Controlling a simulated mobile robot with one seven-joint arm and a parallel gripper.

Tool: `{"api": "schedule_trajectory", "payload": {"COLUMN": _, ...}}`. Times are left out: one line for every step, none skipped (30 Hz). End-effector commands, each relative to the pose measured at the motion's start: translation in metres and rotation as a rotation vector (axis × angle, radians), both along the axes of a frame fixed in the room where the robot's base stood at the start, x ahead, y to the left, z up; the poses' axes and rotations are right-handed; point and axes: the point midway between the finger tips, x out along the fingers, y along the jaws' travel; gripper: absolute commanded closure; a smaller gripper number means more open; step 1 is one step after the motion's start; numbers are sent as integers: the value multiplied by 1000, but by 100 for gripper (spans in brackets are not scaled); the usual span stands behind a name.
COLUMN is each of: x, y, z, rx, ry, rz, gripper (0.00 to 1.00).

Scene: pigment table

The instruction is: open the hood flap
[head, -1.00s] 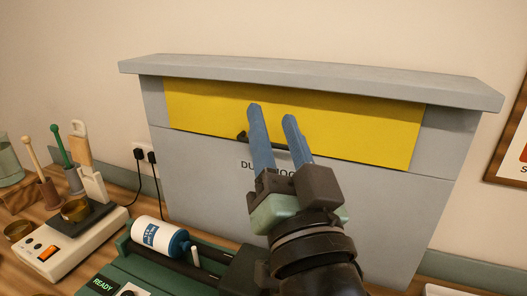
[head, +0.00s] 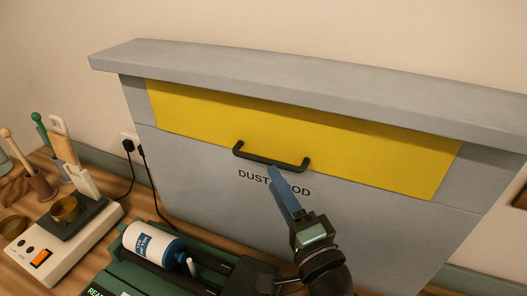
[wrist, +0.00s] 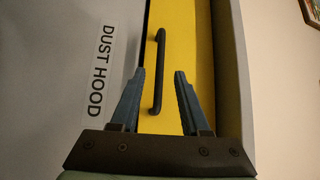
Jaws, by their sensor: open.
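The hood flap (head: 210,114) is a yellow panel on the front of the grey dust hood, and it is shut. Its black bar handle (head: 270,159) runs along the flap's lower edge. My gripper (head: 273,168) is open and empty, with blue fingers pointing up at the handle from just below; one finger mostly hides the other. In the wrist view the flap (wrist: 185,35) stands on its side, and the handle (wrist: 158,62) appears in the gap between my two open fingertips (wrist: 159,72). I cannot tell how much depth separates them.
The grey dust hood (head: 180,190) has a jutting top ledge (head: 300,85). Below stands a green machine (head: 125,280) with a white and blue jar (head: 150,243). At left are a white scale (head: 60,245) and several upright tools. The space before the flap is clear.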

Motion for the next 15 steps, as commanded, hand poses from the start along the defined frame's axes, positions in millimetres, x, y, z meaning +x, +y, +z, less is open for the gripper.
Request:
{"api": "schedule_trajectory", "payload": {"x": 11, "y": 5, "z": 7, "rx": 1, "ry": 1, "rz": 2, "gripper": 54}}
{"api": "schedule_trajectory", "payload": {"x": 17, "y": 8, "z": 8, "rx": 0, "ry": 0, "rz": 2, "gripper": 54}}
{"api": "schedule_trajectory", "payload": {"x": 24, "y": 11, "z": 8, "rx": 0, "ry": 0, "rz": 2, "gripper": 54}}
{"api": "schedule_trajectory", "payload": {"x": 29, "y": 13, "z": 8, "rx": -1, "ry": 0, "rz": 2, "gripper": 54}}
{"api": "schedule_trajectory", "payload": {"x": 34, "y": 14, "z": 9, "rx": -1, "ry": -1, "rz": 0, "gripper": 54}}
{"api": "schedule_trajectory", "payload": {"x": 39, "y": 17, "z": 9, "rx": -1, "ry": 1, "rz": 0, "gripper": 54}}
{"api": "schedule_trajectory", "payload": {"x": 43, "y": 19, "z": 10, "rx": -1, "ry": 0, "rz": 1, "gripper": 54}}
{"api": "schedule_trajectory", "payload": {"x": 47, "y": 20, "z": 10, "rx": -1, "ry": 0, "rz": 0, "gripper": 54}}
{"api": "schedule_trajectory", "payload": {"x": 50, "y": 22, "z": 10, "rx": -1, "ry": 0, "rz": 0, "gripper": 54}}
{"api": "schedule_trajectory", "payload": {"x": 53, "y": 23, "z": 10, "rx": -1, "ry": 0, "rz": 1, "gripper": 54}}
{"api": "schedule_trajectory", "payload": {"x": 55, "y": 24, "z": 10, "rx": -2, "ry": -2, "rz": 1, "gripper": 54}}
{"api": "schedule_trajectory", "payload": {"x": 58, "y": 25, "z": 10, "rx": -1, "ry": 0, "rz": 0, "gripper": 54}}
{"api": "schedule_trajectory", "payload": {"x": 59, "y": 25, "z": 10, "rx": -1, "ry": 0, "rz": -1, "gripper": 54}}
{"api": "schedule_trajectory", "payload": {"x": 60, "y": 25, "z": 10, "rx": -1, "ry": 0, "rz": -1, "gripper": 54}}
{"api": "schedule_trajectory", "payload": {"x": 61, "y": 26, "z": 10, "rx": -1, "ry": -1, "rz": -2, "gripper": 54}}
